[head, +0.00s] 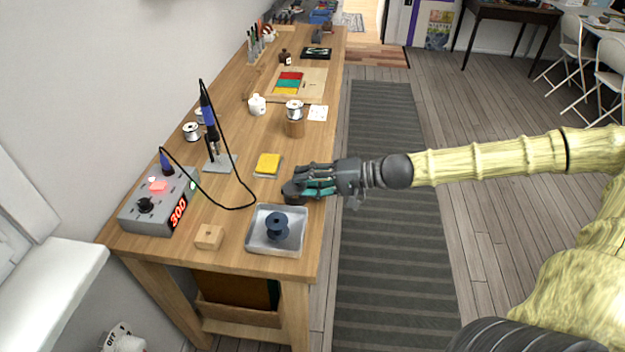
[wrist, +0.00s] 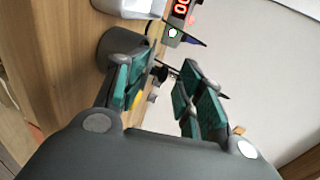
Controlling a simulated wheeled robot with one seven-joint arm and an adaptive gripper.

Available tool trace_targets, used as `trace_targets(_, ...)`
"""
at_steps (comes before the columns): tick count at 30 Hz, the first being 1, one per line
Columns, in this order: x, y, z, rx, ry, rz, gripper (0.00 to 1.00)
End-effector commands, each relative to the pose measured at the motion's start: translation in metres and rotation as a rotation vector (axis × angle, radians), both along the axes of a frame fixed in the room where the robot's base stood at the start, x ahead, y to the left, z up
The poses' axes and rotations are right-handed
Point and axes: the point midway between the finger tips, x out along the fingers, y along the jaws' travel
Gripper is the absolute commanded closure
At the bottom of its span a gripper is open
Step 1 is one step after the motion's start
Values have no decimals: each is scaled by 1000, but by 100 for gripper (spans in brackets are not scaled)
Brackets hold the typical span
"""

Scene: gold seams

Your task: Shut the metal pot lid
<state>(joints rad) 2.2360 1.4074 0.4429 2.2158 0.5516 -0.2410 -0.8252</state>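A dark grey round pot (head: 291,193) stands near the right edge of the workbench, just behind the metal tray. I take it for the metal pot. It also shows in the wrist view as a grey cylinder (wrist: 118,42), partly behind one finger. My gripper (head: 305,188) reaches in from the right, low over the bench, with its fingers at the pot. In the wrist view my gripper (wrist: 160,85) has its teal-padded fingers apart, with nothing seen between them. Whether a finger touches the pot, and how its lid stands, I cannot tell.
A metal tray (head: 258,246) holding a dark blue spool (head: 277,228) is in front of the pot. A yellow sponge (head: 268,164) lies to its left behind. A soldering station (head: 160,203), its cable and iron stand (head: 220,163) are further left. The right aisle is clear.

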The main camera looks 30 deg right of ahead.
Motion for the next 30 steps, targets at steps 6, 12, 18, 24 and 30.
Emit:
trace_targets(6, -2, -2, 0, -1, 1, 0, 61)
trace_targets(12, -4, -6, 2, -2, -1, -2, 61)
trace_targets(18, -6, -10, 3, -2, -1, -1, 61)
trace_targets(24, -8, -14, 4, -1, -1, -3, 61)
trace_targets(30, -10, -16, 5, -1, -1, -3, 61)
